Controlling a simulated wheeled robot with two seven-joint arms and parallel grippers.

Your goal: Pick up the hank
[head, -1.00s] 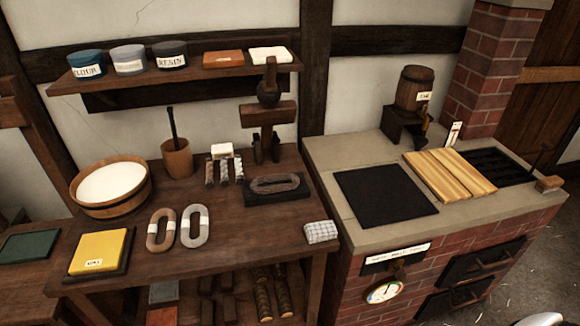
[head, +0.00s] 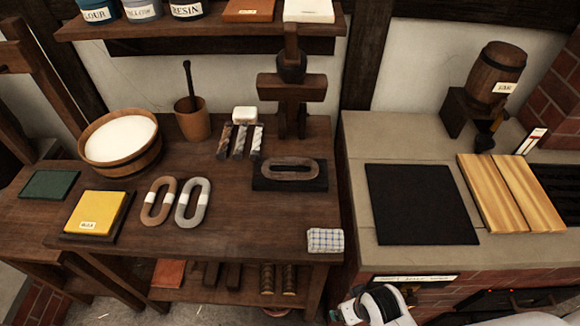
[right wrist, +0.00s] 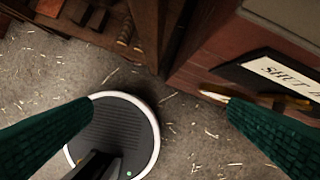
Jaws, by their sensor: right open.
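Three oval rope hanks are on the wooden bench in the head view. A brown hank (head: 149,211) and a grey hank (head: 182,212), each with a white band, lie side by side left of the middle. A grey-brown hank (head: 267,171) lies on a dark block (head: 262,184) further right. My right gripper (right wrist: 160,106) is open and empty in the right wrist view, its green fingers wide apart above the floor, away from the hanks. White parts of my arm show at the bottom of the head view. My left gripper is not in view.
A wooden tub (head: 127,170), a mortar (head: 193,123), a yellow block (head: 97,213) and a checked cloth (head: 325,241) are on the bench (head: 240,225). A brick stove with a black plate (head: 420,205) stands to the right. The bench front is mostly clear.

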